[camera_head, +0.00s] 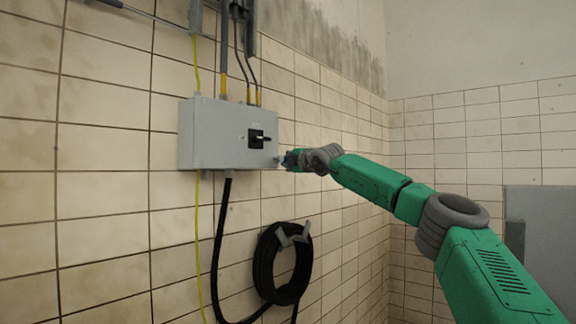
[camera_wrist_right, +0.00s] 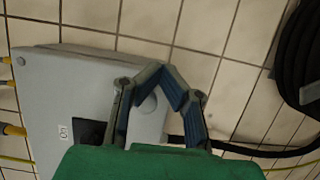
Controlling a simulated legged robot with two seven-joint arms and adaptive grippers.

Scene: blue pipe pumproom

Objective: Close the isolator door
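The grey isolator box (camera_head: 212,135) is fixed to the tiled wall left of centre in the head view. Its front door (camera_wrist_right: 60,88) looks flat against the box, with no clear gap visible. A black rotary switch (camera_head: 258,139) is on the door and is partly hidden by my arm in the wrist view. My right gripper (camera_head: 286,160) is beside the box's lower right edge. In the wrist view its fingertips (camera_wrist_right: 168,72) meet in an arch in front of the door's edge, with nothing seen between them. Contact with the door cannot be told. My left gripper is out of view.
A coiled black hose (camera_head: 264,268) hangs on a wall hook below the box. A yellow cable (camera_head: 198,245) and a black cable run down from the box. Conduits (camera_head: 224,50) enter from above. A grey panel (camera_head: 541,222) stands at the right.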

